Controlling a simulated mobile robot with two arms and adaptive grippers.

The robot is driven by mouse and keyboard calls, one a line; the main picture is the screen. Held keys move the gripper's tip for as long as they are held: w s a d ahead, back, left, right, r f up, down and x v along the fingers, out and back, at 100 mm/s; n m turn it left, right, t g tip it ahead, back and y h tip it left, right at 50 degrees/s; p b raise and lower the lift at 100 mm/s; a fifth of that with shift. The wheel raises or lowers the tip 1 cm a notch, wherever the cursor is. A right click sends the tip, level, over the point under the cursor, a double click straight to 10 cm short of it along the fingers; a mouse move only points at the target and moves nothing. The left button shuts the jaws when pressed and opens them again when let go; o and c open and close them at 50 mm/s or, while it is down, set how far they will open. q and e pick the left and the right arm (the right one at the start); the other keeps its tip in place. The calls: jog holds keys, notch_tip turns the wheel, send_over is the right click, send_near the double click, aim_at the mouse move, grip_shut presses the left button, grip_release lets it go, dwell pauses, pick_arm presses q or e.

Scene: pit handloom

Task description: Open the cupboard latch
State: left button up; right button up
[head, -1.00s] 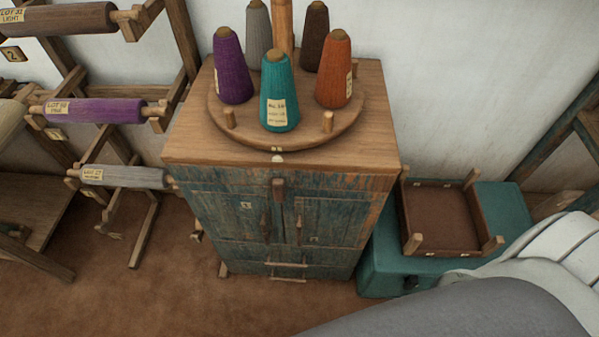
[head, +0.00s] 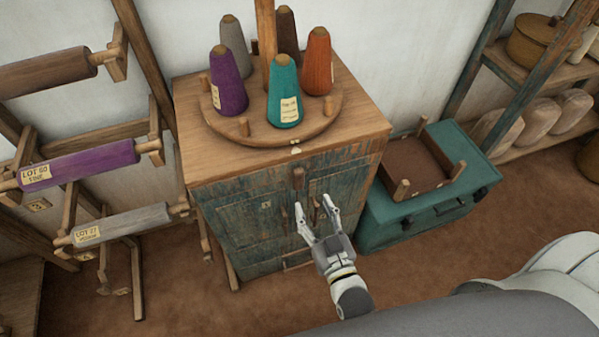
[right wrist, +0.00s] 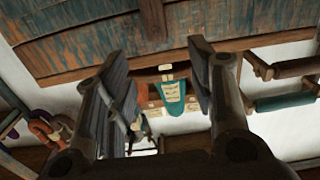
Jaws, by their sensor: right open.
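The cupboard (head: 240,225) has worn blue-green wooden doors under a plain wooden top. Its latch (head: 298,178), a small brown wooden turn-piece, hangs upright at the top centre, where the doors meet. Both doors look shut. My right gripper (head: 314,207) is open and empty in front of the doors, below and slightly right of the latch, apparently apart from it. It covers part of the door handles. In the right wrist view the scene is upside down; the latch (right wrist: 152,18) shows beyond the open fingers (right wrist: 158,68). My left gripper is out of view.
A round stand (head: 222,128) with several yarn cones and pegs is on the cupboard top. A rack with yarn rollers (head: 80,163) stands close on the left. A teal chest (head: 385,222) carrying a brown tray (head: 391,167) stands right. Brown floor is clear in front.

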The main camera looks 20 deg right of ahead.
aim_at(300, 174)
jog(key=w+p, duration=0.1)
jog(key=w, duration=0.8)
jog(key=shift+w+r, duration=0.1)
jog(key=shift+w, duration=0.2)
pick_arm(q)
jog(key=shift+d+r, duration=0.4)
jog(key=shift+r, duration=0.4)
pick_arm(e)
jog(key=shift+w, duration=0.65)
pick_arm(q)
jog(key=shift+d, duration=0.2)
pick_arm(e)
jog(key=c, duration=1)
